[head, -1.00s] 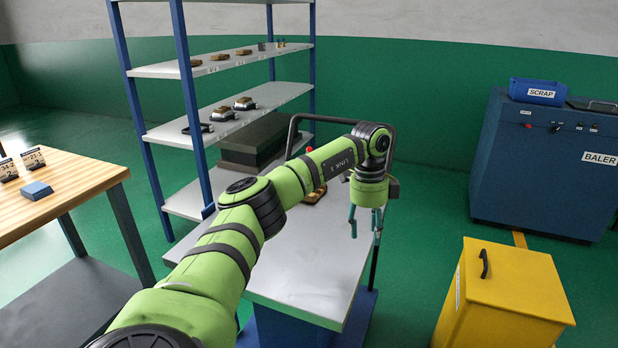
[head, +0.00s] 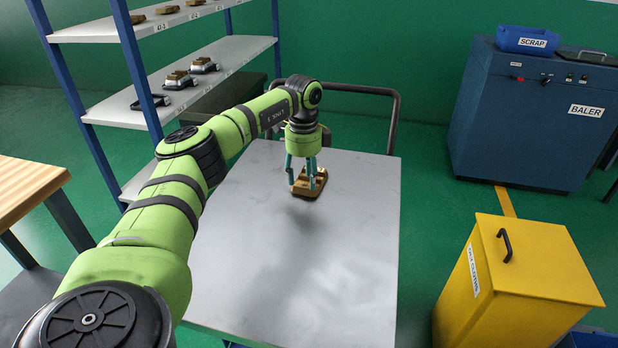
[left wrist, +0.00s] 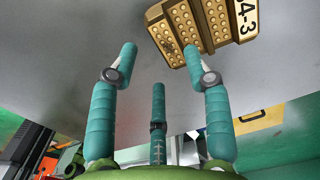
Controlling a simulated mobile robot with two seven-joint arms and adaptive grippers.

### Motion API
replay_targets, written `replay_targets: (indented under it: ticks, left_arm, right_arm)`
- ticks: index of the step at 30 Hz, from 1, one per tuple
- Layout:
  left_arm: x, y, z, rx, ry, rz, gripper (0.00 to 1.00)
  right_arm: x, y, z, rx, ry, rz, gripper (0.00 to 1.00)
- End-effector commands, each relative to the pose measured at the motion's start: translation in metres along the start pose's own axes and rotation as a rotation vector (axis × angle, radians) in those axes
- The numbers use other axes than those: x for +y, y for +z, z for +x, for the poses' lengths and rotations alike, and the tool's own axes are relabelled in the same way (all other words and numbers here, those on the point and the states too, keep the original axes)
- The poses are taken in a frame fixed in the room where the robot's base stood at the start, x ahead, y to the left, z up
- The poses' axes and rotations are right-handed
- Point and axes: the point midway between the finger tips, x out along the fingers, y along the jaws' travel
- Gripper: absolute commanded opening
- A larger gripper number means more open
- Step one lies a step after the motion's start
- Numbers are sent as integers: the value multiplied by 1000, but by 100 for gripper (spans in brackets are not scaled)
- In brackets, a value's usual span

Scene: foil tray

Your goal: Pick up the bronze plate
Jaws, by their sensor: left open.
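The bronze plate (head: 309,183) lies on the grey top of the cart (head: 345,235) in the head view. Whether a finger touches the plate cannot be told. My right gripper is not in view.
A shelf rack (head: 190,72) with similar bronze and dark pieces stands at the left. The cart's dark handle (head: 392,110) rises behind the plate. A yellow bin (head: 520,270) and a blue baler (head: 535,115) stand at the right. The cart's front is clear.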

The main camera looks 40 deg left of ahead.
Motion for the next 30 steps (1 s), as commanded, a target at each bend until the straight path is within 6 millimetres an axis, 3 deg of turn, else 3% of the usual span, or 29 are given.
replay_targets:
  ticks: [6, 14, 18, 30]
  left_arm:
    - [0, 0, 28, 0, 2, 0, 49]
    - [-1, -1, 30, 0, 0, 0, 49]
    - [-1, 0, 30, 0, 0, 0, 0]
    - [-2, -1, 27, 2, -4, 0, 0]
  right_arm:
    - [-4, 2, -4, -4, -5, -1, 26]
    - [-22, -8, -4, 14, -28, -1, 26]
    - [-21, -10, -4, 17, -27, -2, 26]
    - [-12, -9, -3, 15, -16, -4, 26]
